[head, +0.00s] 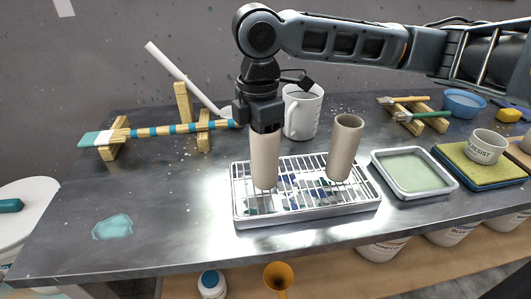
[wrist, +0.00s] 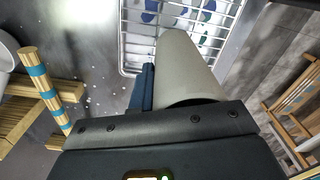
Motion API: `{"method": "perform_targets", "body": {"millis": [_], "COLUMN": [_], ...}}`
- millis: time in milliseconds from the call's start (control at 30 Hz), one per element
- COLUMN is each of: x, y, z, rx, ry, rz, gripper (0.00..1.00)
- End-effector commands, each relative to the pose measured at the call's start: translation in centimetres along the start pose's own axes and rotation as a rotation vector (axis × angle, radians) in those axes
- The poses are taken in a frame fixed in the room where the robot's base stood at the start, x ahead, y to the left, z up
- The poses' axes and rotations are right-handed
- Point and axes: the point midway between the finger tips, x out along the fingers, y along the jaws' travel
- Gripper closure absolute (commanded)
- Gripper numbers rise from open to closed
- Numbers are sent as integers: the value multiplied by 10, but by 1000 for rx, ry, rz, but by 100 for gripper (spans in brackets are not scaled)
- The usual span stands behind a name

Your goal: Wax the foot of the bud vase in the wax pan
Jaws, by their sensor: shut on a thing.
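My gripper (head: 262,122) is shut on a tall, narrow beige vessel, which I take as the bud vase (head: 265,160). It is upright, with its foot down over the left part of the wire rack; I cannot tell whether it touches the wires. In the wrist view the vase (wrist: 186,68) runs out from the jaws toward the rack, beside a dark blue finger. A shallow white-rimmed pan with a pale green surface, apparently the wax pan (head: 376,163), lies right of the rack.
A similar beige cylinder (head: 345,150) stands on the rack tray (head: 300,220), between the held vase and the pan. A white mug (head: 302,112) stands close behind. A striped stick (head: 160,130) lies on wooden rests at left. A RESIST cup (head: 487,147) sits on a yellow sponge at right.

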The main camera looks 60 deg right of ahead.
Motion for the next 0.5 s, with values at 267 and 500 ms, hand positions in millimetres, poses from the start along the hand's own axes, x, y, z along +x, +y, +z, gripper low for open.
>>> {"method": "perform_targets", "body": {"millis": [267, 500], "x": [-16, -22], "y": [0, 0], "z": [0, 0], "rx": [0, 0], "ry": [1, 1], "rz": [0, 0], "gripper": [100, 100]}}
